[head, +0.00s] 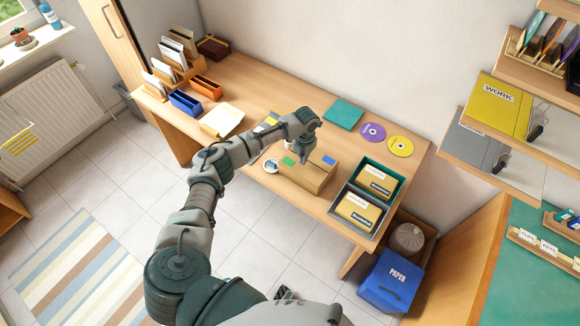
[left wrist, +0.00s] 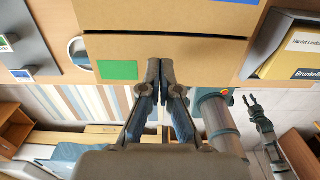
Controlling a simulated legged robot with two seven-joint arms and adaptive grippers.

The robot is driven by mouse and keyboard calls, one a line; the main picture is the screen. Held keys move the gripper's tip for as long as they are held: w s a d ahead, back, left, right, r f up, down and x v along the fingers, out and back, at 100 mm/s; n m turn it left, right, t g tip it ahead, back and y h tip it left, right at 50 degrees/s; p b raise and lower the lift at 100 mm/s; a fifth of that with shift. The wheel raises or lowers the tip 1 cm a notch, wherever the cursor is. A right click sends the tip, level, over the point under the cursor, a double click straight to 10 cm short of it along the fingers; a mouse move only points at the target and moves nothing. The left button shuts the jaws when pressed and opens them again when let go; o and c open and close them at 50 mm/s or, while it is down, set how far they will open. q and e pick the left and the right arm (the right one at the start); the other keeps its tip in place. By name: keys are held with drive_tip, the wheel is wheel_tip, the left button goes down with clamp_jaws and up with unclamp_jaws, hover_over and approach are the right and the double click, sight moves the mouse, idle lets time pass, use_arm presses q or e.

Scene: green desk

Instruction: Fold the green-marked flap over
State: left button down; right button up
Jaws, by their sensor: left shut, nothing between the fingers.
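A brown cardboard box (head: 312,182) stands on the desk, with a green mark (head: 289,161) at its left and a blue mark (head: 329,160) at its right. In the left wrist view the green mark (left wrist: 118,70) lies on a cardboard strip below a dark seam, and the blue mark (left wrist: 303,42) is at the upper right. My left gripper (head: 305,157) is shut and empty, its fingertips (left wrist: 160,66) just right of the green mark at the cardboard. I cannot tell whether they touch. My right gripper (left wrist: 252,101) shows small in the left wrist view, its opening unclear.
Two trays with brown packets (head: 375,182) stand right of the box. Purple (head: 373,132) and yellow (head: 399,146) discs and a teal folder (head: 343,113) lie behind it. A white cup (head: 271,166) is close on its left. A blue paper bin (head: 390,281) stands on the floor.

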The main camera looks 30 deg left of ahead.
use_arm(q)
drive_tip(key=shift+w+a+f+b, duration=0.1)
drive_tip(key=shift+w+f+b, duration=0.2)
drive_tip(key=shift+f, duration=0.2)
drive_tip(key=shift+d+r, duration=0.2)
drive_tip(key=shift+d, duration=0.6)
drive_tip(key=shift+a+f, duration=0.6)
drive_tip(key=shift+a, duration=0.1)
drive_tip(key=shift+d+f+b, duration=0.2)
drive_tip(key=shift+d+b, duration=0.2)
drive_tip(key=shift+d, duration=0.2)
use_arm(e)
drive_tip(key=shift+s+d+f, duration=0.1)
drive_tip(key=shift+d+f, duration=0.15)
drive_tip(key=shift+f, duration=0.2)
drive_tip(key=shift+s+d+f, duration=0.1)
drive_tip(key=shift+d+f, duration=0.15)
drive_tip(key=shift+f, duration=0.2)
